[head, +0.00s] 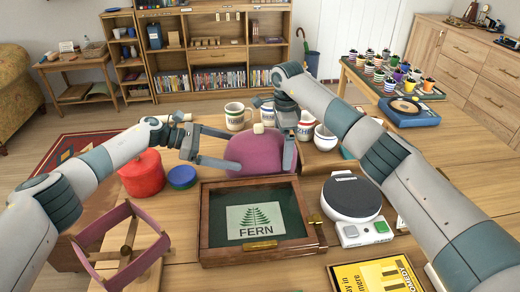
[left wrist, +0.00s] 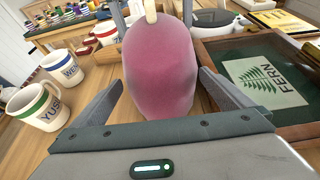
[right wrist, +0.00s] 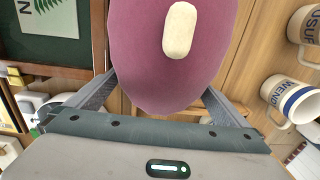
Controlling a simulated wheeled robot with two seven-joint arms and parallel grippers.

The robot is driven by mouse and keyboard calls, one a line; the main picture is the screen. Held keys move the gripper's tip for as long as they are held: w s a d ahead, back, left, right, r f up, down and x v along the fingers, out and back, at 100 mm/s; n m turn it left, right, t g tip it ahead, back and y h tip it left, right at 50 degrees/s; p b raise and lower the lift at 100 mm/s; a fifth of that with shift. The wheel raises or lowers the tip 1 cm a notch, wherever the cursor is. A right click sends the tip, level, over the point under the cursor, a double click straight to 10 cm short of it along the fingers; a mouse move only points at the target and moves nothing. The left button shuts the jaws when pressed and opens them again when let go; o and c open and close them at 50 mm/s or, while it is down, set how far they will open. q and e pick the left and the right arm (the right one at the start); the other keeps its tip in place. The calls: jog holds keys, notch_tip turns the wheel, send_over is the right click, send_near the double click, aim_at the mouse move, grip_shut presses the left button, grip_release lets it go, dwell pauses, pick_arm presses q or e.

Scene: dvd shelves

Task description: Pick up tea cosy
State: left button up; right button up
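The tea cosy (head: 250,154), a plum-coloured dome with a cream knob on top, stands on the table behind the framed FERN box. My left gripper (head: 232,148) is at its left side with fingers spread. In the left wrist view the cosy (left wrist: 160,75) lies between the open fingertips (left wrist: 160,78). My right gripper (head: 287,150) is at its right side, reaching down. In the right wrist view the cosy (right wrist: 140,50) fills the space between the spread fingertips (right wrist: 158,82). I cannot tell whether any finger touches it.
The FERN box (head: 212,220) stands in front, with a kitchen scale (head: 352,198) to its right. A red pot (head: 142,175) and blue lid (head: 182,177) are left. Several mugs (head: 236,115) stand close behind the cosy.

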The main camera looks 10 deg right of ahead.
aim_at(235, 138)
pick_arm(q)
jog(key=c, duration=0.9)
pick_arm(e)
jog(key=c, duration=0.8)
pick_arm(q)
jog(key=shift+r, duration=0.1)
pick_arm(e)
jog(key=shift+o, duration=0.2)
pick_arm(q)
jog(key=shift+r, duration=0.15)
pick_arm(e)
jog(key=shift+r, duration=0.2)
pick_arm(q)
jog(key=shift+r+p, duration=2.3)
jog(key=shift+p, duration=0.2)
pick_arm(e)
jog(key=shift+r, duration=2.3)
